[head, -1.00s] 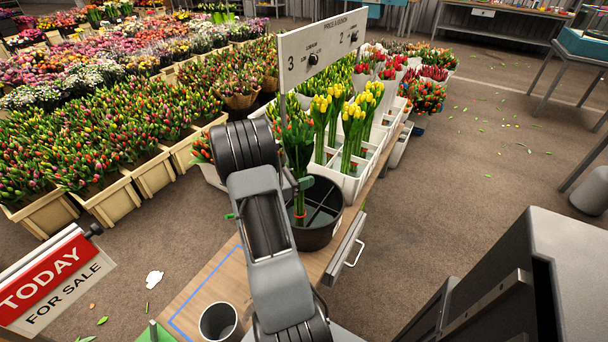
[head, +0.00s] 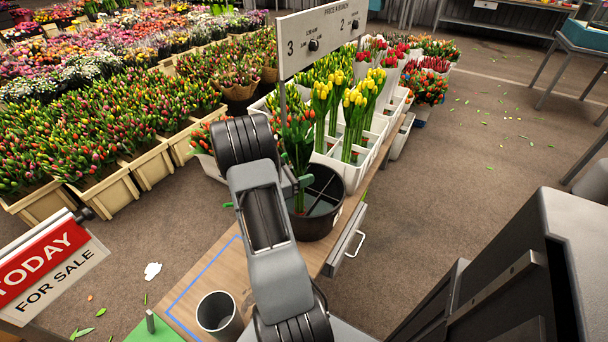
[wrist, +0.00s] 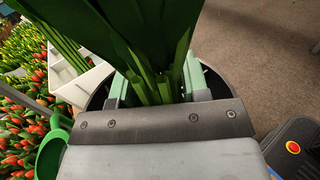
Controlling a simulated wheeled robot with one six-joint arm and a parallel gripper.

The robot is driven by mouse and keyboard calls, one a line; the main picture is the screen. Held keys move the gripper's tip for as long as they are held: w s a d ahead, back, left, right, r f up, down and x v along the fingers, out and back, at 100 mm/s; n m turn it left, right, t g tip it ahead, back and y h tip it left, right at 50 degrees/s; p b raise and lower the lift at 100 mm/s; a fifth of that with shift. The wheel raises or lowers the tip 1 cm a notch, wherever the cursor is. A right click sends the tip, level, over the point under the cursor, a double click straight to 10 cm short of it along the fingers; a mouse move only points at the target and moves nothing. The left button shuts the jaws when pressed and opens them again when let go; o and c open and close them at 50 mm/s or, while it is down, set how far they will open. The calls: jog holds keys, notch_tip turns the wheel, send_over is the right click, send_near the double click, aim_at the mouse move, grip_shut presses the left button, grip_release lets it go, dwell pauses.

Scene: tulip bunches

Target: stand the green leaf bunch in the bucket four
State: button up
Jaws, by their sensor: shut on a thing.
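My gripper (wrist: 155,92) is shut on the stems of the green leaf bunch (wrist: 150,35), whose broad dark leaves fill the top of the wrist view. In the head view the bunch (head: 297,140) is upright, with orange-red buds around its top. Its lower stems reach down inside the rim of a round black bucket (head: 334,208) with dividers. My arm hides part of the bunch and the bucket's left side. I cannot tell whether the stem ends touch the bottom. No number four is legible on the bucket.
White divided crates (head: 352,172) with yellow tulips stand behind the bucket. A price sign (head: 320,42) rises close behind my arm. A grey cup (head: 219,315) stands at the bench's near end, beside blue tape lines. A drawer handle (head: 355,244) juts out at the right.

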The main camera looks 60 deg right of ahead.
jog(key=shift+f, duration=0.2)
jog(key=shift+f+b, duration=0.35)
jog(key=shift+b, duration=0.05)
jog(key=o, duration=1.6)
jog(key=shift+o, duration=0.2)
jog(key=shift+w+a, duration=0.1)
jog(key=p+v, duration=0.1)
jog(key=v, duration=1.2)
jog(key=shift+a, duration=0.3)
